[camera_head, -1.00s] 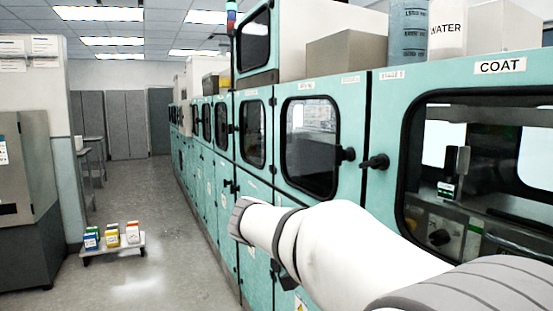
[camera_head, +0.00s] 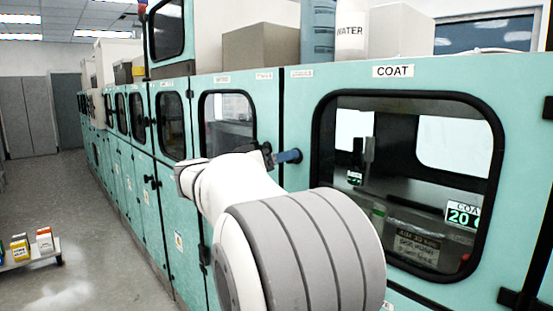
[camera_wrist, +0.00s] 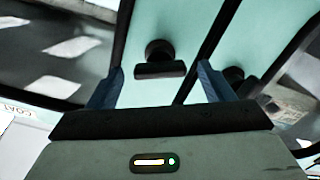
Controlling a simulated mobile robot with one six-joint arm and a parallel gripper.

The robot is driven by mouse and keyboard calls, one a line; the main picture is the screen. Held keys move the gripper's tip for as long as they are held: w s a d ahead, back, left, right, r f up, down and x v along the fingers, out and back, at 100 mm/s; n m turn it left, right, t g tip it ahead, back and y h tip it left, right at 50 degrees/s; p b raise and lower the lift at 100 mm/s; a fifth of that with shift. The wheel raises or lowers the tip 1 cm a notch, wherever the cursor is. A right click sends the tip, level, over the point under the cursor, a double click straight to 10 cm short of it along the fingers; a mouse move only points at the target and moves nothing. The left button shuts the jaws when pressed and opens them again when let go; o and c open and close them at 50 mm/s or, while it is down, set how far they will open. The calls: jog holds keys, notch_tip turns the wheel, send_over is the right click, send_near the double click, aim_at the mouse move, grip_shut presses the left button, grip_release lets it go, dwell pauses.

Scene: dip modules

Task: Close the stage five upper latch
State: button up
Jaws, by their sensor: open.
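The black latch (camera_wrist: 158,52) on the COAT door is a round knob with a short bar lying across the wrist view. My gripper (camera_wrist: 161,70) is open, with one blue finger on each side of this latch. I see a gap on both sides, and nothing is gripped. In the head view a blue finger of my gripper (camera_head: 289,156) shows at the seam beside the COAT door (camera_head: 300,110), and it hides most of the latch. The COAT door looks flush with its neighbour. A second black latch (camera_wrist: 234,76) on the neighbouring door is partly behind the right finger.
The neighbouring teal door (camera_head: 262,95) with a dark-framed window stands left of the seam. My arm covers its lower part. A low cart (camera_head: 40,258) with several coloured boxes is on the floor at left. The aisle is otherwise clear.

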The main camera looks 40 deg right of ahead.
jog(key=shift+d, duration=0.1)
jog(key=shift+c, duration=0.5)
jog(key=c, duration=0.9)
jog(key=shift+n+b, duration=0.9)
jog(key=shift+n, duration=5.6)
